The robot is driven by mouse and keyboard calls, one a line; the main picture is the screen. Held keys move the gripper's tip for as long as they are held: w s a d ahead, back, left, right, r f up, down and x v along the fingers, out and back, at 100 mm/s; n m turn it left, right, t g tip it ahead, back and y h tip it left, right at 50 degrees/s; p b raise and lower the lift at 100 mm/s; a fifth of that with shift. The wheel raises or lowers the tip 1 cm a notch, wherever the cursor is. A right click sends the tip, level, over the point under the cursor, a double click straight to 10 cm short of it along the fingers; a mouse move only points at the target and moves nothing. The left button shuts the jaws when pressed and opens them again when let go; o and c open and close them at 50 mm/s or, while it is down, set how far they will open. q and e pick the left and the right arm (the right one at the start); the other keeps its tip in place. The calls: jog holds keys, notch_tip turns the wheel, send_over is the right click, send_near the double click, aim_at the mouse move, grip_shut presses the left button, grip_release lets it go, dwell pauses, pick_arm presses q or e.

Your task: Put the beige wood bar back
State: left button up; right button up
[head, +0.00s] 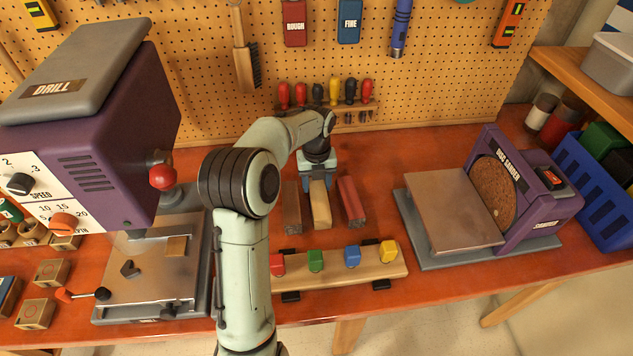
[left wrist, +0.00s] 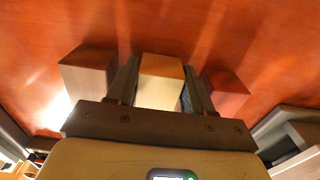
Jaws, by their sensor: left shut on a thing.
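The beige wood bar (head: 320,207) lies on the red-brown bench between a grey-brown bar (head: 291,207) on its left and a red bar (head: 351,202) on its right. My left gripper (head: 317,182) reaches down over its far end and is shut on it. In the left wrist view the beige bar (left wrist: 160,82) sits between the two fingers (left wrist: 158,92), with the grey-brown bar (left wrist: 90,75) and the red bar (left wrist: 225,92) apart on either side. Whether the beige bar touches the bench is hard to tell. My right gripper is not in view.
A wooden rail (head: 335,270) with coloured blocks lies in front of the bars. The drill press (head: 90,130) stands left, the disc sander (head: 500,195) right. A screwdriver rack (head: 330,107) hangs on the pegboard behind. Bare bench lies between the bars and the sander.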

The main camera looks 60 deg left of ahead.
pick_arm(q)
jog(key=o, duration=0.9)
jog(key=shift+f, duration=0.1)
notch_tip(320, 180, up, 12)
jog(key=shift+r+p, duration=0.2)
jog(key=shift+p, duration=0.7)
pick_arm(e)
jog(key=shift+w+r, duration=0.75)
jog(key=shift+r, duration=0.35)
